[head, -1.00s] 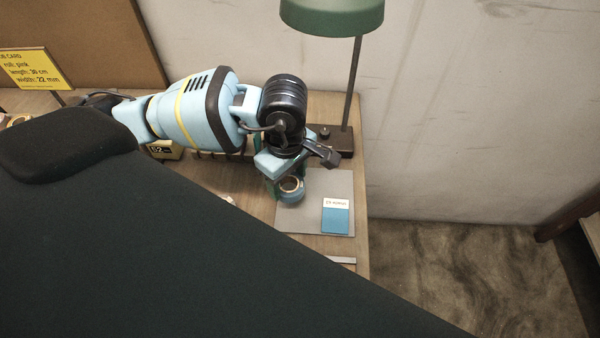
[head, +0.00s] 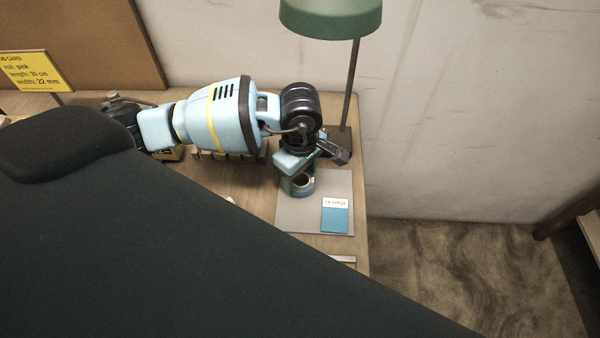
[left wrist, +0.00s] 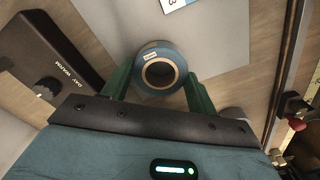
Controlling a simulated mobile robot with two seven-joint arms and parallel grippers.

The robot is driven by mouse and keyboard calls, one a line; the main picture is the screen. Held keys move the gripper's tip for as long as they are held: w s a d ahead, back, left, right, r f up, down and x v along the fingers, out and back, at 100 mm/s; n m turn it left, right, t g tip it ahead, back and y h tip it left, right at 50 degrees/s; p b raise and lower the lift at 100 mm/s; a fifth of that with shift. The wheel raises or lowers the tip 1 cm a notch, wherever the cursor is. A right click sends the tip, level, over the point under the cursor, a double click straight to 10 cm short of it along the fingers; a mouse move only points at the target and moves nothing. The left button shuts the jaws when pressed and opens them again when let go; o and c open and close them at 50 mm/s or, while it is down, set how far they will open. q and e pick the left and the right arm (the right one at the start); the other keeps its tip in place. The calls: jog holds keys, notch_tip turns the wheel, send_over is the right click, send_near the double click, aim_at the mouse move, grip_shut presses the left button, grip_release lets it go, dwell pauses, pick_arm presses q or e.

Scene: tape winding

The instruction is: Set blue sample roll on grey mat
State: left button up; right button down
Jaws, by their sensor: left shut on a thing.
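The blue sample roll (left wrist: 160,47) is a ring of blue tape on a tan core with a small pale label. My left gripper (left wrist: 158,75) has its green fingers on either side of the roll and is shut on it. In the head view, the roll (head: 303,190) shows under the left gripper (head: 299,184), over the grey mat (head: 287,220). The mat also fills part of the left wrist view (left wrist: 115,18). I cannot tell whether the roll touches the mat. My right gripper is not in view.
A blue and white sample card (head: 336,218) lies on the mat's right part. A green lamp (head: 331,14) on a dark base stands behind the mat. A yellow job card (head: 33,70) is at the far left. The table ends just right of the mat.

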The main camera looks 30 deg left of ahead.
pick_arm(q)
jog(key=shift+f, duration=0.2)
jog(key=o, duration=0.9)
jog(key=shift+o, duration=0.2)
jog(key=shift+r, duration=0.2)
notch_tip(320, 180, up, 12)
